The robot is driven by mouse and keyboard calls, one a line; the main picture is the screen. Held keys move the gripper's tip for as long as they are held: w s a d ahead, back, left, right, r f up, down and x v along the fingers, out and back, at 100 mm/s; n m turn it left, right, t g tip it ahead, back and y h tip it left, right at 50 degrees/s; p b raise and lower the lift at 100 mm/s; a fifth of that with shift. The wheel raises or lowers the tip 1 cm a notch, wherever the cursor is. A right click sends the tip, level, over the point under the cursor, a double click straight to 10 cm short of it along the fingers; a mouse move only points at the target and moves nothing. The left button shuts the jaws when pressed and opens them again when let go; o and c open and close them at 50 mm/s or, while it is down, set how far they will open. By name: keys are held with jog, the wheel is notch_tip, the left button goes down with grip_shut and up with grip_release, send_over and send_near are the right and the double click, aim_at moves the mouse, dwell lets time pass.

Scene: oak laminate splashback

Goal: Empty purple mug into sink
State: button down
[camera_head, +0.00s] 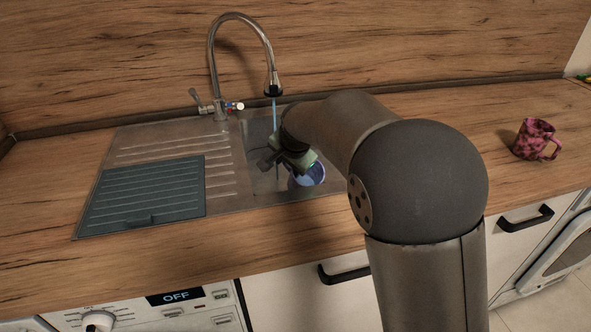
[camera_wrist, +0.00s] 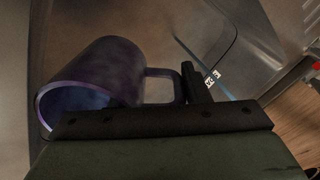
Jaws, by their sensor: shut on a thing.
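The purple mug (camera_wrist: 112,68) is tilted on its side in the wrist view, its mouth toward the lower left and its inside bluish. In the head view the mug (camera_head: 308,177) is over the sink basin (camera_head: 258,180), its mouth turned toward the front; my gripper partly hides it. My gripper (camera_wrist: 186,98) is shut on the mug's handle; it also shows over the basin in the head view (camera_head: 272,161). I cannot tell whether anything is left inside the mug.
A thin blue stream runs from the tap (camera_head: 274,90) into the basin behind my gripper. A ridged drainboard with a dark grey board (camera_head: 146,193) lies to the left. A pink-and-dark patterned mug (camera_head: 532,138) stands on the right counter. The counter (camera_head: 330,232) in front is clear.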

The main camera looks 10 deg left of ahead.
jog(key=shift+w+d+n+g+y+p, duration=0.35)
jog(key=shift+w+d+n+p, duration=0.3)
jog(key=shift+n+p, duration=0.35)
jog(key=w+d+f+n+g+h+p, duration=0.1)
jog(key=w+d+n+p, duration=0.3)
jog(key=d+n+p, duration=0.4)
jog(key=w+d+f+n+g+h+p, duration=0.2)
jog(key=d+n+p, duration=0.7)
jog(key=n, duration=0.8)
jog(key=shift+w+d+f+g, duration=0.4)
jog(key=shift+w+d+g, duration=0.2)
jog(key=shift+w, duration=0.75)
jog(key=shift+a+r, duration=0.1)
jog(key=s+a+r+t+h, duration=0.1)
jog(key=a+r+h, duration=0.3)
jog(key=h, duration=0.4)
jog(key=shift+s+a+t+b, duration=0.2)
jog(key=shift+a+t+b, duration=0.2)
jog(key=shift+t, duration=0.25)
